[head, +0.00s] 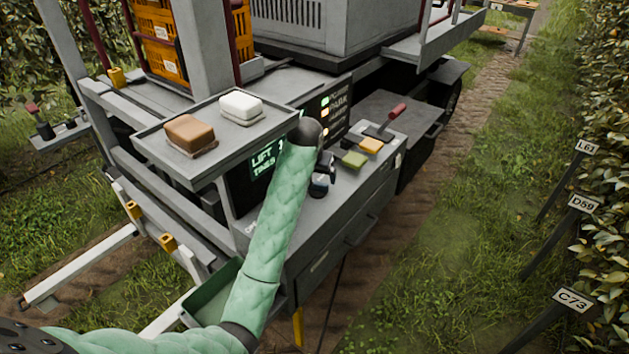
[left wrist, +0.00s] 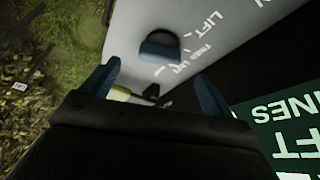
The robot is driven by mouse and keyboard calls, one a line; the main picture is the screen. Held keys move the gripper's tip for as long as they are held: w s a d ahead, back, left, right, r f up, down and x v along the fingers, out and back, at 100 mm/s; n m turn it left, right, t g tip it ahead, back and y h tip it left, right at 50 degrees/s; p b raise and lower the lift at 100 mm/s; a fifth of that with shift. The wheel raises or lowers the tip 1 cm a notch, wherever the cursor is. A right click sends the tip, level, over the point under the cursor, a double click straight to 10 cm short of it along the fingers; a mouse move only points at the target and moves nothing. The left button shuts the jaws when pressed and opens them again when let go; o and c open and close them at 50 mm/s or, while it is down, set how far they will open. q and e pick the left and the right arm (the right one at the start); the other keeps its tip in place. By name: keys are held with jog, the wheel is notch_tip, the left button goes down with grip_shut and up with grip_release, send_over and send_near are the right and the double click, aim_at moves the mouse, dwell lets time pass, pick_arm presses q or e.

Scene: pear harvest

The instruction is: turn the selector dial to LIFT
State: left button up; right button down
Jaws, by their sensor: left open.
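The selector dial (left wrist: 160,48) is a rounded blue-grey knob with a dark top, on the pale panel in the left wrist view. White lettering beside it includes LIFT. My left gripper (left wrist: 158,90) is open, its two blue fingers apart and nothing between them. The dial lies beyond the fingertips, between their lines, and does not look touched. In the head view my left gripper (head: 324,172) hangs over the near end of the control panel (head: 345,190), and the forearm and wrist hide part of the panel. The dial cannot be told clearly from the fingers there. My right gripper is not in view.
A screen (head: 265,160) reading LIFT TINES stands behind my forearm. A tray (head: 190,165) with a brown and a white block overhangs left.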

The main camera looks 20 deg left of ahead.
aim_at(317, 184)
pick_arm(q)
jog(key=p+x, duration=0.2)
jog(key=x, duration=0.2)
jog(key=shift+w+a+f, duration=0.15)
jog(key=shift+f, duration=0.15)
jog(key=shift+w+f, duration=0.2)
jog(key=shift+f, duration=0.45)
jog(key=c, duration=1)
